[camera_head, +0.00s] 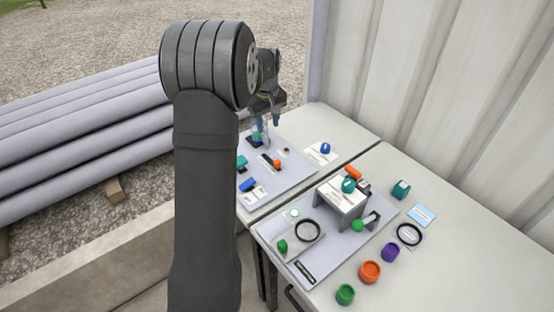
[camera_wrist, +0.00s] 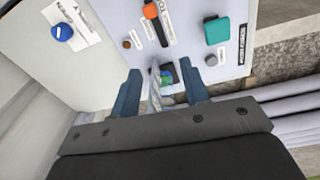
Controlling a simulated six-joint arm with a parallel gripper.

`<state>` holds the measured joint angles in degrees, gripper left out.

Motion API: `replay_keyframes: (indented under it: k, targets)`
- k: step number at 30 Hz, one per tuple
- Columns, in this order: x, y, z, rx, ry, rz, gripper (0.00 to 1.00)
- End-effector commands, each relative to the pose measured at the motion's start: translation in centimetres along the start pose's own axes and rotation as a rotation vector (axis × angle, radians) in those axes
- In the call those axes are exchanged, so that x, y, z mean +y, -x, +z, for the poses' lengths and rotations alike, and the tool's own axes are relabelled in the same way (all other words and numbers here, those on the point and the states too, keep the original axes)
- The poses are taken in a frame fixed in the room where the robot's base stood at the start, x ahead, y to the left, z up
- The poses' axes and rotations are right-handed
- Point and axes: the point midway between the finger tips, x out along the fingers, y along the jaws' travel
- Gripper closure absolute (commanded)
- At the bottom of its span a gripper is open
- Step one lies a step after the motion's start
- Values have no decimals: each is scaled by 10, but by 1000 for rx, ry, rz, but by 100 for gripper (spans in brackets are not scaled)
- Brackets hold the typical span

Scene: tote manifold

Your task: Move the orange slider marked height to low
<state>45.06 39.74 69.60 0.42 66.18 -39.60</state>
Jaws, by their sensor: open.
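An orange slider knob (camera_head: 277,163) sits at one end of a short dark slot on the grey panel (camera_head: 285,183) on the far table. In the wrist view the orange knob (camera_wrist: 151,11) is at the top edge, with a pale printed label strip beside its slot; the words are too small to read. My gripper (camera_head: 263,124) is above the far part of this panel. In the wrist view its two blue fingers (camera_wrist: 161,82) are apart, below the orange knob in the picture and not touching it.
A teal block (camera_wrist: 217,31), a small brown knob (camera_wrist: 127,44) and a small blue-grey knob (camera_wrist: 211,60) are near the slot. A blue knob (camera_wrist: 62,32) is on a white card. The nearer table holds a raised white stand (camera_head: 343,197) and several coloured pieces.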

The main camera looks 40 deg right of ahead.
Motion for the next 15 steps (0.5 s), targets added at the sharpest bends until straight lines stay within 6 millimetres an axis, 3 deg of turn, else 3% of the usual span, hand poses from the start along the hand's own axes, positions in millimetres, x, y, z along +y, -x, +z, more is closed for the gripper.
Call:
replay_keyframes:
  k: [3, 7, 11, 15]
  targets:
    - [13, 24, 21, -42, 63, -29, 58]
    - [16, 32, 30, -63, 97, -47, 58]
    - [15, 20, 32, -65, 100, -50, 58]
    - [13, -7, 33, -66, 100, -52, 58]
